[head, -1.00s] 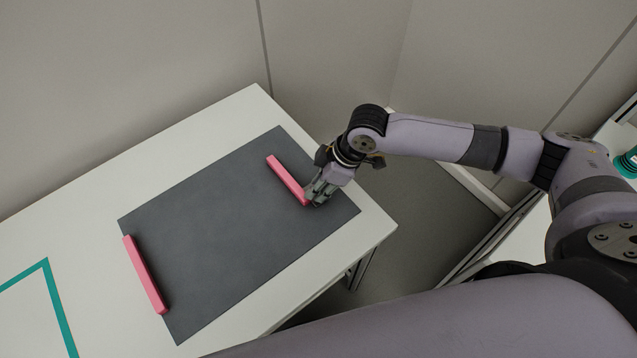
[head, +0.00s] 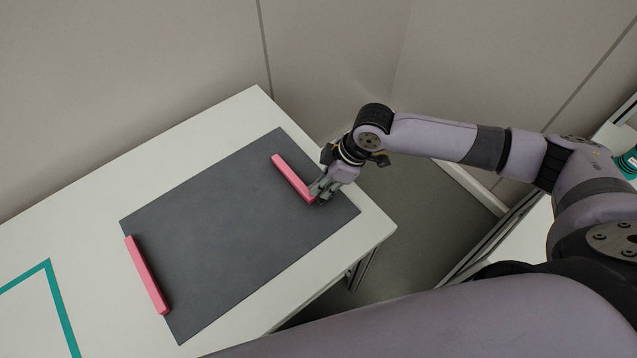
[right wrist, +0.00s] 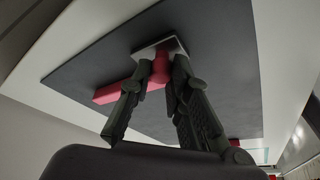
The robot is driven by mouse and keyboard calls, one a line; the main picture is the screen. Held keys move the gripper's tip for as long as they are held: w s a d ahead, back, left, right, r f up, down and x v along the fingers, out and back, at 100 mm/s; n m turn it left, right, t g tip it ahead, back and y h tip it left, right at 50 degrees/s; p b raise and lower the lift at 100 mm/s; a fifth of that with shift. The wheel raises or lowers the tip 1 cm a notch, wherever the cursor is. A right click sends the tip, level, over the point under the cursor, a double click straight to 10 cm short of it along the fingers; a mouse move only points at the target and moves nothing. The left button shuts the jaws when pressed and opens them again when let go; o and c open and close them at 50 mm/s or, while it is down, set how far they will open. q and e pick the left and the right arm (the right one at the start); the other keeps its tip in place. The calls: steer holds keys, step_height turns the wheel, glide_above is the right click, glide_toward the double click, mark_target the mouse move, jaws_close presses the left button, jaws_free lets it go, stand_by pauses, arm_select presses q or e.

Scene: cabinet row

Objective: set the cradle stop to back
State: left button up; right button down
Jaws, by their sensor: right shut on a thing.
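A dark grey mat (head: 225,225) lies on the white table, with two pink bars on it. One pink bar (head: 290,176) is on the mat's right part. My right gripper (head: 319,194) is shut at this bar's near end, coming in from the right. In the right wrist view the fingers (right wrist: 155,80) close around a red-pink upright part, and the bar (right wrist: 113,93) shows to the left behind a finger. The other pink bar (head: 147,276) lies along the mat's left edge, apart from the gripper. My left gripper is not in view.
The white table (head: 205,130) stands near a pale wall. A teal line (head: 58,300) marks the table at the left. The mat between the two bars is clear. A teal object (head: 628,163) is at the far right edge.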

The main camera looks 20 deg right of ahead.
steer(key=shift+w+d+r, duration=0.1)
steer(key=shift+w+d, duration=0.15)
steer(key=shift+d, duration=0.5)
steer(key=shift+w+d, duration=0.1)
steer(key=shift+d, duration=0.1)
steer(key=c, duration=1.5)
jaws_free()
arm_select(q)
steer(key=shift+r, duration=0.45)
arm_select(e)
steer(key=v, duration=1.1)
steer(key=shift+d+r, duration=0.1)
steer(key=shift+r, duration=0.3)
